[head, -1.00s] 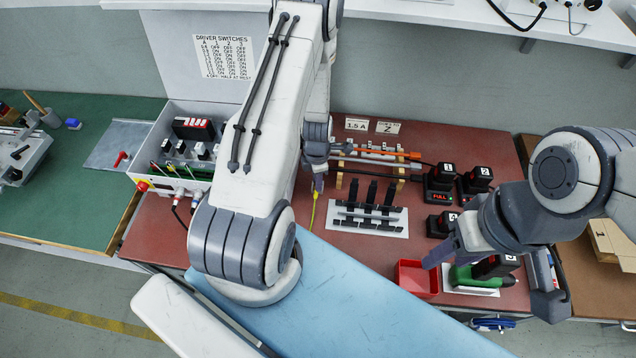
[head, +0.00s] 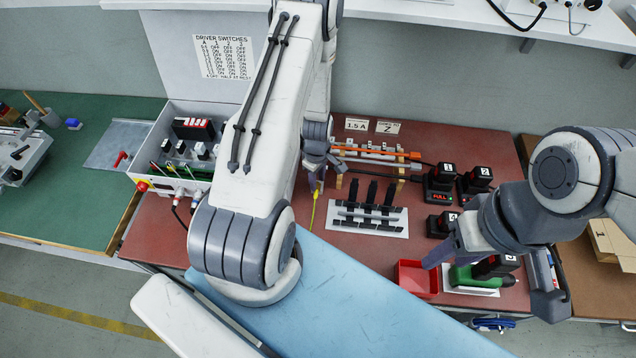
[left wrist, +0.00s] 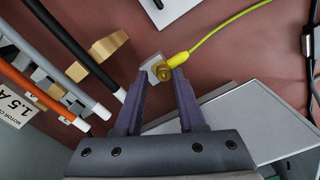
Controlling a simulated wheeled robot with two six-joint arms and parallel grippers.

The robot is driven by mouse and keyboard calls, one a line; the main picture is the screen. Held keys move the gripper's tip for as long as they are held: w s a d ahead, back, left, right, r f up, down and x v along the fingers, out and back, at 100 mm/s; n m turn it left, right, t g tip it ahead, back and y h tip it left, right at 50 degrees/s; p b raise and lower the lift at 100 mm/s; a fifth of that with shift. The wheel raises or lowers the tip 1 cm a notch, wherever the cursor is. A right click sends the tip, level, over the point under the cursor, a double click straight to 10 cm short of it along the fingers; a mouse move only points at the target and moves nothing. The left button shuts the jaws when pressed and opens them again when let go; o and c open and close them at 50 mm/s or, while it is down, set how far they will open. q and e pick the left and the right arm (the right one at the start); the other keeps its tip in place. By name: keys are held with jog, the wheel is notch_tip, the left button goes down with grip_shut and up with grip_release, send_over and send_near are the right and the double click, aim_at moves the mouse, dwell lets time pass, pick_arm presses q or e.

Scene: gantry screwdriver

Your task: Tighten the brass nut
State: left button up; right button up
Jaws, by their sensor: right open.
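The brass nut (left wrist: 163,73) shows in the left wrist view, on a pale grey block or plate (left wrist: 150,66) beside the end of a yellow cable (left wrist: 178,60). My left gripper (left wrist: 162,77) has its two purple fingers on either side of the nut, tips close to it. I cannot tell whether they touch or grip it. In the head view my left gripper (head: 318,182) points down over the red-brown bench, by the yellow cable; the nut is hidden there. My right gripper (head: 488,285) is open at the right, over the green driver (head: 466,278), apart from the nut.
A rack of coloured rods (head: 385,153) stands just beyond my left gripper. A white board with black holders (head: 385,230), a red bin (head: 416,280) and several black battery units (head: 440,180) are to the right. A switch box (head: 175,183) stands left.

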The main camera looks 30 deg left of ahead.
pick_arm(q)
jog(key=shift+s, duration=0.1)
jog(key=n, duration=0.3)
jog(key=shift+n, duration=0.3)
jog(key=n, duration=0.4)
jog(key=shift+s+d, duration=0.1)
jog(key=n, duration=0.8)
jog(key=shift+n, duration=0.3)
jog(key=n, duration=1.3)
jog(key=shift+n, duration=0.3)
